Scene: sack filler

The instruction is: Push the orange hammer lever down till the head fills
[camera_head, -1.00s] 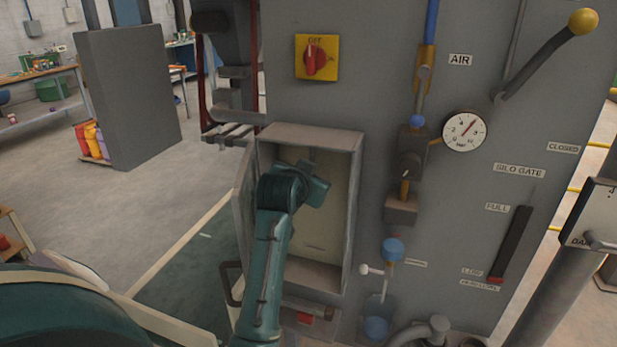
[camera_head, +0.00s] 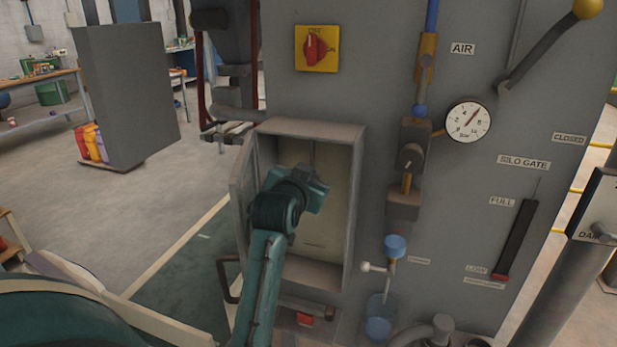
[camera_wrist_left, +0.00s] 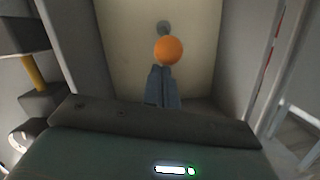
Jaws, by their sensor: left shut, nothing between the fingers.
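The orange ball knob (camera_wrist_left: 168,50) of the lever shows in the left wrist view, in front of the pale back wall of an open box. A small grey round mount (camera_wrist_left: 163,27) shows just above the knob. My left gripper (camera_wrist_left: 162,70) is shut and empty, its fingertips right at the knob's lower edge in that picture; I cannot tell whether they touch. In the head view my left gripper (camera_head: 314,191) is inside the open grey box (camera_head: 354,215) and hides the knob. My right gripper is in neither view.
The box's open door (camera_head: 243,200) stands close left of my arm. Right of the box are a valve column (camera_head: 411,160), a dial gauge (camera_head: 468,122) and the silo gate slot (camera_head: 516,240). A yellow panel with a red switch (camera_head: 316,48) sits above.

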